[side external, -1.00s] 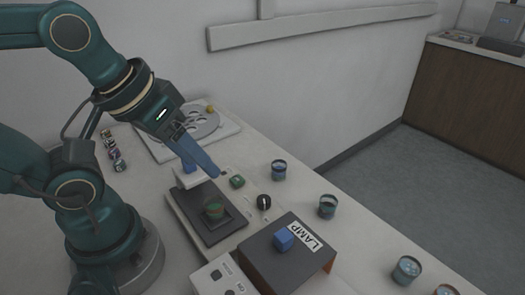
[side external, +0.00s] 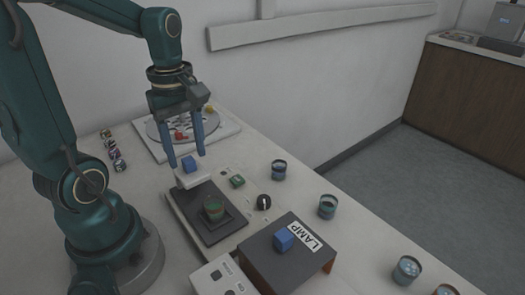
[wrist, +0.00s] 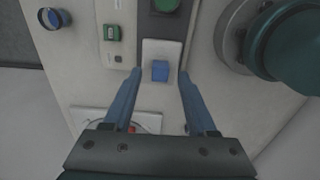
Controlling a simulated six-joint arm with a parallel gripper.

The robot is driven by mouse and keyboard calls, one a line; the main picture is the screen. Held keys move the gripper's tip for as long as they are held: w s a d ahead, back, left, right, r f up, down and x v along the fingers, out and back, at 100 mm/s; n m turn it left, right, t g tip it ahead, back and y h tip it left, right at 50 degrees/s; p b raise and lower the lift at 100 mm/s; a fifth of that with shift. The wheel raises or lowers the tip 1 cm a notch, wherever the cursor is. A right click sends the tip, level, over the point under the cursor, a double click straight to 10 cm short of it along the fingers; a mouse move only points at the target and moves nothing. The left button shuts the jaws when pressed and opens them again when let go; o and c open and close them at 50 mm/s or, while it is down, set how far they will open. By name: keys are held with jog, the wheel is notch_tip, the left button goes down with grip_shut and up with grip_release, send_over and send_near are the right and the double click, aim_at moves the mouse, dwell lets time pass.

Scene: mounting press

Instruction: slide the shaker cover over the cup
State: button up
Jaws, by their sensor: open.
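The shaker cover (side external: 193,180) is a white piece with a blue block handle (side external: 190,164) on top, at the far end of a dark shaker plate (side external: 222,228). A cup (side external: 213,211) with greenish contents stands uncovered on the plate. In the wrist view, the white cover (wrist: 161,48) and its blue handle (wrist: 160,71) lie between my fingers, with part of the green cup (wrist: 166,5) at the top edge. My gripper (side external: 187,160) points down, open, with one blue finger on each side of the handle. I see no contact with it.
A black box marked LAMP (side external: 270,255) with a blue block on top stands in front. A black knob (side external: 264,202), a green button (side external: 237,181) and several cups stand to the right. A round disc (side external: 215,121) is behind.

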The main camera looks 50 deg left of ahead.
jog(key=shift+f, duration=0.8)
grip_shut()
dwell(0.9)
